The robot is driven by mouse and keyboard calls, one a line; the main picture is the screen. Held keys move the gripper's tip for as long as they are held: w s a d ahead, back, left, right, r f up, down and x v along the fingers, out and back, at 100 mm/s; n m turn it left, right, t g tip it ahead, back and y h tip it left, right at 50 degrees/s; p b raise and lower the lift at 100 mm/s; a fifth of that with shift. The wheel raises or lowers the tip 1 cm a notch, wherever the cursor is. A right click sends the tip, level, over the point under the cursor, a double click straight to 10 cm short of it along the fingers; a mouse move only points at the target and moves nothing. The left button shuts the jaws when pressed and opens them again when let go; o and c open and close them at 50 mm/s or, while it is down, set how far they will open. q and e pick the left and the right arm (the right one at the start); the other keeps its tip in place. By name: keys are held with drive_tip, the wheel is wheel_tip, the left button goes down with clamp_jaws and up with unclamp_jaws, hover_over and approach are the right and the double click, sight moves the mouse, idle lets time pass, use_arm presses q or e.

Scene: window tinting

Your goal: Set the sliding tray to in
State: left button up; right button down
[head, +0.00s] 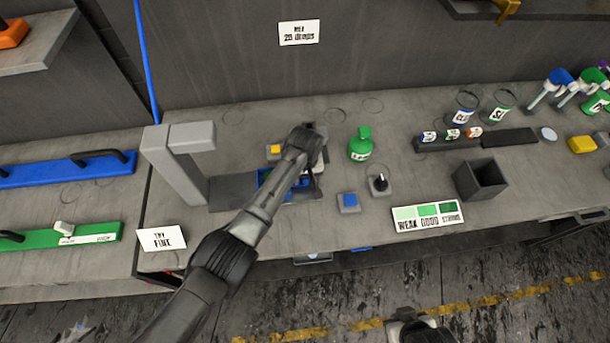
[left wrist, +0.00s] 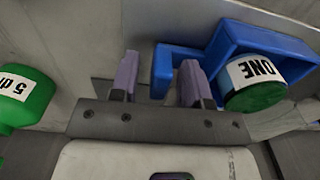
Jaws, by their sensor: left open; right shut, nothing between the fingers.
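The blue sliding tray (head: 264,179) sits on a dark grey base (head: 232,190) on the bench, partly hidden behind my left arm. In the left wrist view the tray (left wrist: 225,38) holds a green and white container labelled ONE (left wrist: 255,82). My left gripper (left wrist: 158,80) is open. A blue bar-like part of the tray shows between and beyond its two fingers; I cannot tell whether they touch it. In the head view my left gripper (head: 312,165) is over the right end of the tray, its fingertips mostly hidden. My right gripper (head: 412,325) is low at the bottom edge, apart from the bench.
A grey bracket (head: 180,145) rises at the base's left end. A green bottle (head: 360,146), a blue button (head: 348,201) and a black switch (head: 379,183) stand to the right. A dark open box (head: 481,181) and colour card (head: 427,215) lie further right.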

use_arm(q)
drive_tip(key=shift+c, duration=0.4)
use_arm(e)
drive_tip(key=shift+d, duration=0.1)
use_arm(q)
clamp_jaws()
use_arm(e)
drive_tip(key=shift+r, duration=0.1)
